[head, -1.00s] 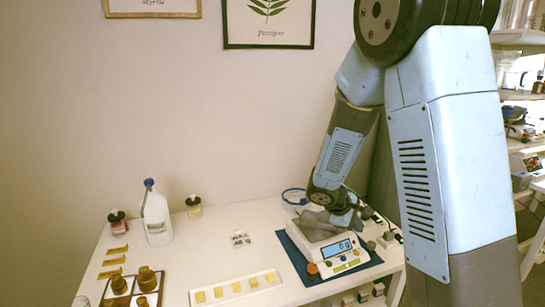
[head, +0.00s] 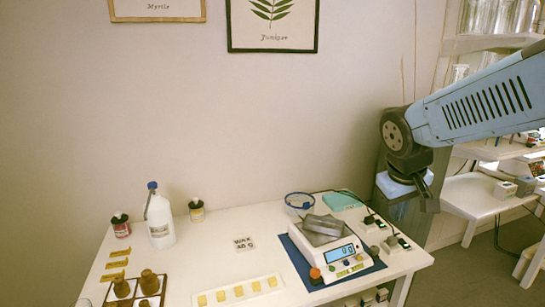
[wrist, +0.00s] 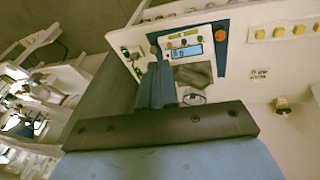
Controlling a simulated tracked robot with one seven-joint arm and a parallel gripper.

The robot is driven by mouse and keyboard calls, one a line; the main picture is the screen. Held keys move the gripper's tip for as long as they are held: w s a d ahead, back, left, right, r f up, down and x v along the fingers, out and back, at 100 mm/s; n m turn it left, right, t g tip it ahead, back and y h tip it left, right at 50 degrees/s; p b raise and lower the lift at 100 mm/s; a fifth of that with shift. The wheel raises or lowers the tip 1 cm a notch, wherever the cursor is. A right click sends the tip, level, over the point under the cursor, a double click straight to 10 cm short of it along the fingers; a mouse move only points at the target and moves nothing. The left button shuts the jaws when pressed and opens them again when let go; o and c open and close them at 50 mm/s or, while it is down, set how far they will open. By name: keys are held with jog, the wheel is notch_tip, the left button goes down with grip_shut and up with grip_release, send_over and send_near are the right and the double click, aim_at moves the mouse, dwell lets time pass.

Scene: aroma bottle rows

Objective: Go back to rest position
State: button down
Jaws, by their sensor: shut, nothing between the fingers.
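My gripper (head: 424,190) hangs at the right in the head view, at the end of the blue arm. It is clear of the table, to the right of and above the scale (head: 338,262). In the wrist view its fingers (wrist: 156,85) are together with nothing between them. The white scale stands on a blue mat (head: 296,258), and a grey metal block or tin (head: 322,226) lies on its pan. The scale also shows in the wrist view (wrist: 190,52), beyond the fingers.
The white table (head: 225,265) holds a white jug (head: 160,222), small bottles (head: 196,210), a tray of yellow cubes (head: 238,292) and brown bottles (head: 149,281). Sockets and cables (head: 383,235) line its right edge. Shelves (head: 478,195) stand at the far right, with bare floor before them.

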jog(key=s+a+r+m+t+y, duration=0.2)
jog(key=s+r, duration=0.3)
jog(key=s, duration=0.3)
jog(key=shift+s+a, duration=0.25)
jog(key=shift+a, duration=0.4)
